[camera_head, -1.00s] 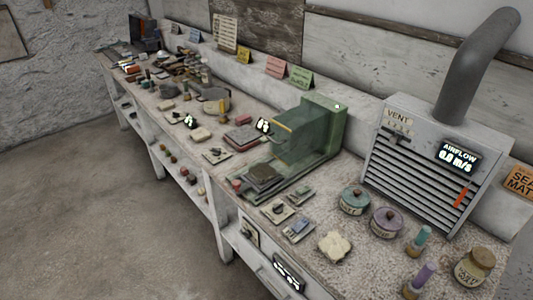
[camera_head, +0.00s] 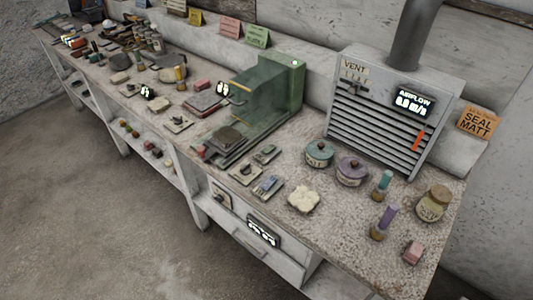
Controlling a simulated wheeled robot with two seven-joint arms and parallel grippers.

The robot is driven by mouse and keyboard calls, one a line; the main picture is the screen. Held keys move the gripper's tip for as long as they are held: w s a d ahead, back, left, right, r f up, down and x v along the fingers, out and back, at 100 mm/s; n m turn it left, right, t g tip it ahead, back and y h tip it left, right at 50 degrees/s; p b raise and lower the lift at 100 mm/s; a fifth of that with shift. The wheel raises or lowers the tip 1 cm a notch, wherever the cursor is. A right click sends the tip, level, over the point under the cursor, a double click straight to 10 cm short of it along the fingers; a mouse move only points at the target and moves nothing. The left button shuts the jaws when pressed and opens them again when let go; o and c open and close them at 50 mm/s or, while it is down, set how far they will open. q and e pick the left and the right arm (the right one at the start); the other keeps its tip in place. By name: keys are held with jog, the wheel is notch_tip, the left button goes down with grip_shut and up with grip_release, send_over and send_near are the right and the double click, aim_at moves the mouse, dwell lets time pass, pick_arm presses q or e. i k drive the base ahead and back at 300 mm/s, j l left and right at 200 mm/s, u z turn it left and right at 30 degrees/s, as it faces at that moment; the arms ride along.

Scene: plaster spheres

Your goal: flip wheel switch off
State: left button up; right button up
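No wheel switch can be picked out by name. Small plates with switch-like parts lie on the workbench (camera_head: 330,228): a left plate (camera_head: 246,174), a back plate (camera_head: 266,154) and a front plate (camera_head: 268,187). Another plate (camera_head: 178,124) lies farther left. A further plate (camera_head: 221,196) is on the bench front beside a lit display (camera_head: 262,231). Their labels and settings are too small to read. A green machine (camera_head: 284,84) with a flat dark pad stands behind them; a light shows on its top. Neither of my grippers is in view.
A grey vent box (camera_head: 385,135) with an airflow display (camera_head: 411,103) stands at the back right. A teal pot (camera_head: 319,153), a purple-lidded pot (camera_head: 351,170), a jar (camera_head: 433,203) and a white sponge-like lump (camera_head: 303,199) crowd the right end. Open floor lies left.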

aim_at(268, 149)
jog(key=j+u, duration=0.1)
jog(key=j, duration=2.1)
jog(key=k, duration=0.05)
